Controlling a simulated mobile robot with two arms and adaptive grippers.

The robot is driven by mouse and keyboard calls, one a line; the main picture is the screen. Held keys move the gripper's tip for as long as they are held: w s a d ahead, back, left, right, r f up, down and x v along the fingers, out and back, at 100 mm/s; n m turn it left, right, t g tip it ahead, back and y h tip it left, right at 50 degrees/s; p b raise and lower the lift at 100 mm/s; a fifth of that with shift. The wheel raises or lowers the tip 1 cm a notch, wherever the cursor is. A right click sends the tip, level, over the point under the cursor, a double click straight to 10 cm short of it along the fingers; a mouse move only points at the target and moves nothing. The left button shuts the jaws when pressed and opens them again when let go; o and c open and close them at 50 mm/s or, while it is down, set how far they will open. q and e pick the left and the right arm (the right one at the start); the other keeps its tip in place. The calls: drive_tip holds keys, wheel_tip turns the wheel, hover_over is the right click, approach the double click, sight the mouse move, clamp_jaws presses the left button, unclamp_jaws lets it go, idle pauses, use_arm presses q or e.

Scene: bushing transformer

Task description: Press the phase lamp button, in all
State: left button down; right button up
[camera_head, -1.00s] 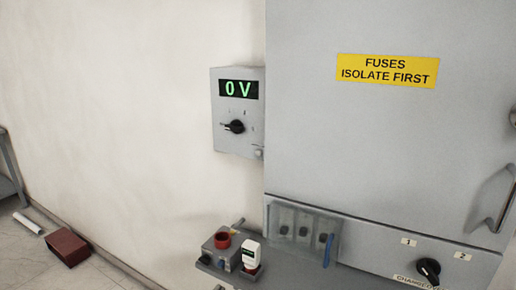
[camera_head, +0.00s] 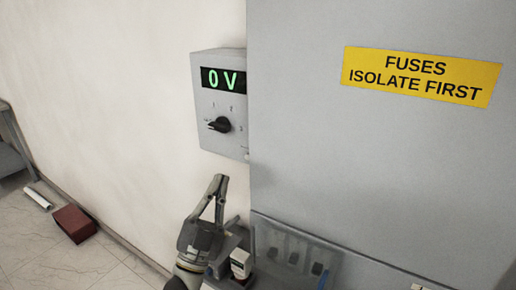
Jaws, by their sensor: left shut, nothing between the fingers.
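A grey meter box (camera_head: 222,105) on the wall shows a green "0 V" display (camera_head: 223,79) above a black rotary knob (camera_head: 219,125). A small fitting at its lower right edge is too small to make out. I cannot tell which part is the phase lamp button. My left gripper (camera_head: 217,184) points upward just below the meter box. Its fingertips are together, with nothing between them, and appear apart from the box. It hides part of the shelf behind it. My right gripper is out of view.
A large grey cabinet (camera_head: 360,160) with a yellow "FUSES ISOLATE FIRST" label (camera_head: 421,76) stands at right. A clear-covered fuse panel (camera_head: 295,252) is low on it. A white device (camera_head: 241,263) stands beside my gripper. A red-brown block (camera_head: 75,223) lies on the floor.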

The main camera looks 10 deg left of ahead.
use_arm(q)
drive_tip(key=w+d+b, duration=0.2)
drive_tip(key=w+b, duration=0.1)
drive_tip(key=w, duration=0.4)
drive_tip(key=shift+d+r, duration=0.3)
drive_tip(key=shift+d, duration=0.05)
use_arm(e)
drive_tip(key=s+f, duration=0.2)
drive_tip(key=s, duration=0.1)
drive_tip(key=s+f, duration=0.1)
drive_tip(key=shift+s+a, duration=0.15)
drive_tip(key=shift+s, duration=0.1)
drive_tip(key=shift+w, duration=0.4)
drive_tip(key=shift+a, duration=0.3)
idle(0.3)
